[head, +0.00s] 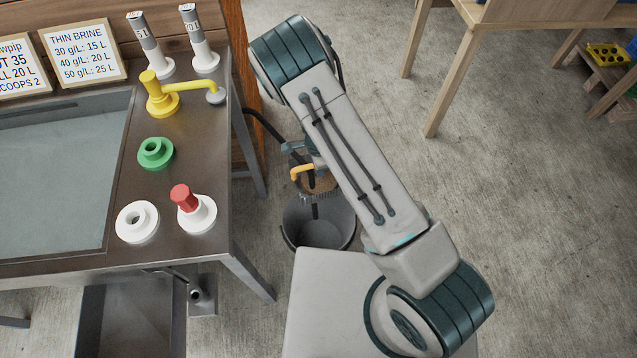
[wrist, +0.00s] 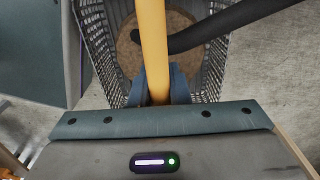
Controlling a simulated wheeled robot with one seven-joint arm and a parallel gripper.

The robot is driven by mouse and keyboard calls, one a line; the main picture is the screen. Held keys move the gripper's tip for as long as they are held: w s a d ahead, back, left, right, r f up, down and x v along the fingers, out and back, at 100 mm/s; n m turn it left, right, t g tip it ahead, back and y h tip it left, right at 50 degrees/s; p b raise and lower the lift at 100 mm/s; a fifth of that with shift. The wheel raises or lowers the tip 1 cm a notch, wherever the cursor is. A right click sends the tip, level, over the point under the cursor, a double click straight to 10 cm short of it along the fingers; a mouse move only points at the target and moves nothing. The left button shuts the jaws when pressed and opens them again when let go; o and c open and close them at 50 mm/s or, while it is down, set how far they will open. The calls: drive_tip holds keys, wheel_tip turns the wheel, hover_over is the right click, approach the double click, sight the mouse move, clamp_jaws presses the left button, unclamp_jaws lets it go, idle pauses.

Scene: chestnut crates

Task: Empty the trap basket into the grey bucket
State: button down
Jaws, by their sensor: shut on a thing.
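My gripper (wrist: 157,88) is shut on the yellow handle (wrist: 153,45) of the trap basket. The basket (wrist: 103,35) is grey mesh with a brown mass (wrist: 184,60) inside, seen from above in the wrist view. In the head view the yellow handle (head: 302,171) shows beside my arm, with the basket partly hidden behind the arm. The grey bucket (head: 302,236) stands on the floor, and the basket appears over its far side. The head view does not show clearly whether basket and bucket touch.
A black hose (wrist: 235,22) crosses the basket in the wrist view. The metal sink bench (head: 205,250) stands left of the bucket, holding a yellow tap (head: 160,97) and coloured fittings. A wooden table (head: 455,80) stands at the back right. The floor between is clear.

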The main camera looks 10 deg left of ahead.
sight(323, 194)
drive_tip(key=s+f+m+p, duration=0.2)
drive_tip(key=s, duration=0.1)
drive_tip(key=s+f+m+p, duration=0.1)
drive_tip(key=s+m, duration=0.1)
drive_tip(key=shift+s+d+f, duration=0.1)
drive_tip(key=shift+d+f, duration=0.05)
drive_tip(key=shift+f, duration=0.15)
drive_tip(key=shift+s+d+f+m, duration=0.1)
drive_tip(key=shift+s+f+m, duration=0.3)
drive_tip(key=shift+s+f, duration=0.15)
drive_tip(key=shift+f+b, duration=0.1)
drive_tip(key=shift+b, duration=0.35)
drive_tip(key=b, duration=0.3)
drive_tip(key=shift+w+f, duration=0.15)
drive_tip(key=d+y+b, duration=0.1)
drive_tip(key=y+b, duration=0.1)
drive_tip(key=b, duration=0.8)
drive_tip(key=shift+f, duration=0.1)
drive_tip(key=shift+d+y+b, duration=0.2)
drive_tip(key=shift+y+b, duration=0.2)
drive_tip(key=shift+b, duration=0.65)
